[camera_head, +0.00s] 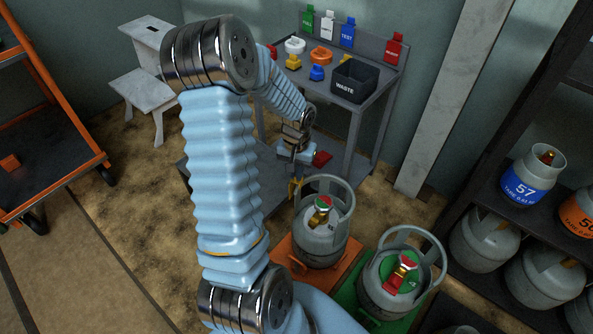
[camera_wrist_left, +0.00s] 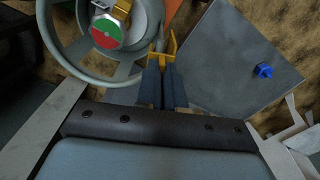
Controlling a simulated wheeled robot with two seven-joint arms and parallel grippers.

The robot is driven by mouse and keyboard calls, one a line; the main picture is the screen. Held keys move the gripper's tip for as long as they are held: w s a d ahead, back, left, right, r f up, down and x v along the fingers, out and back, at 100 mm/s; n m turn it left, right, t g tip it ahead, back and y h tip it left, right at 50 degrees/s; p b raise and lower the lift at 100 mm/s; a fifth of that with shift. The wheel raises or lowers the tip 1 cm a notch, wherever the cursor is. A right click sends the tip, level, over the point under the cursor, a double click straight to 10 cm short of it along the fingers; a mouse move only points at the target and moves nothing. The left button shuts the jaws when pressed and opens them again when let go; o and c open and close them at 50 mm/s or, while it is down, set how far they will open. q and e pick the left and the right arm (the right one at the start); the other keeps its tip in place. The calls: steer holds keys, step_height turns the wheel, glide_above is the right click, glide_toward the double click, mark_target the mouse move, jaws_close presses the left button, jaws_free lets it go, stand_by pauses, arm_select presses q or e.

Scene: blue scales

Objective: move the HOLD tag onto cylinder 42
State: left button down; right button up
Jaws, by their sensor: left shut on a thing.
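My left gripper (camera_head: 298,176) is shut on a small yellow piece (camera_head: 295,189), just behind and left of the collar of a grey cylinder (camera_head: 322,247). In the left wrist view, the yellow piece (camera_wrist_left: 171,45) sticks out past the dark fingertips (camera_wrist_left: 166,75), beside the collar ring. No word on it is readable, so I cannot confirm it is the HOLD tag. That cylinder has a brass valve and a red and green disc (camera_wrist_left: 106,31). A second grey cylinder (camera_head: 388,294) stands at right with red on its valve. I cannot read 42 on either.
The cylinders stand on orange (camera_head: 346,270) and green (camera_head: 357,318) bases. Behind is a grey bench (camera_head: 310,85) with tags on its back panel, coloured parts and a WASTE bin (camera_head: 355,82). A dark shelf (camera_head: 478,180) with cylinders is at right; an orange cart (camera_head: 88,163) is at left.

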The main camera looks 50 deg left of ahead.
arm_select(q)
steer(key=shift+f, duration=0.15)
steer(key=shift+f+b, duration=1.7)
steer(key=shift+f, duration=0.2)
steer(key=c, duration=1.2)
jaws_free()
steer(key=shift+r, duration=0.2)
steer(key=shift+r+p, duration=2.85)
steer(key=shift+r, duration=0.8)
